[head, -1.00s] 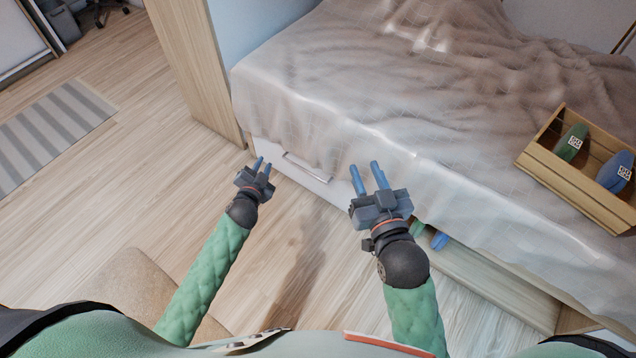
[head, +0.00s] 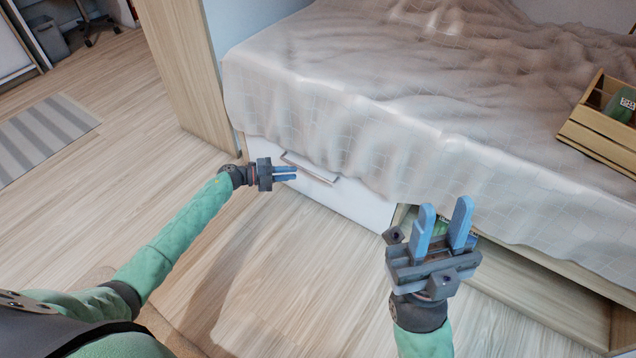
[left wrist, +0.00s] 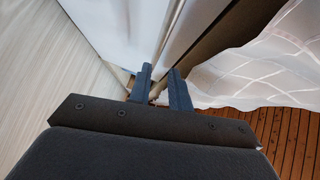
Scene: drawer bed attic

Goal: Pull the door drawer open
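The white drawer front (head: 352,199) is under the left end of the bed, below the hanging blanket, with a pale bar handle (head: 311,168) along its upper part. My right gripper (head: 444,207) is open and empty, to the right of the drawer front.
The bed's blanket (head: 400,110) hangs over the upper edge of the drawer. A wooden cabinet side (head: 185,80) stands left of the bed. A wooden crate (head: 597,138) sits on the bed at right. The wood floor (head: 130,150) before the drawer is clear.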

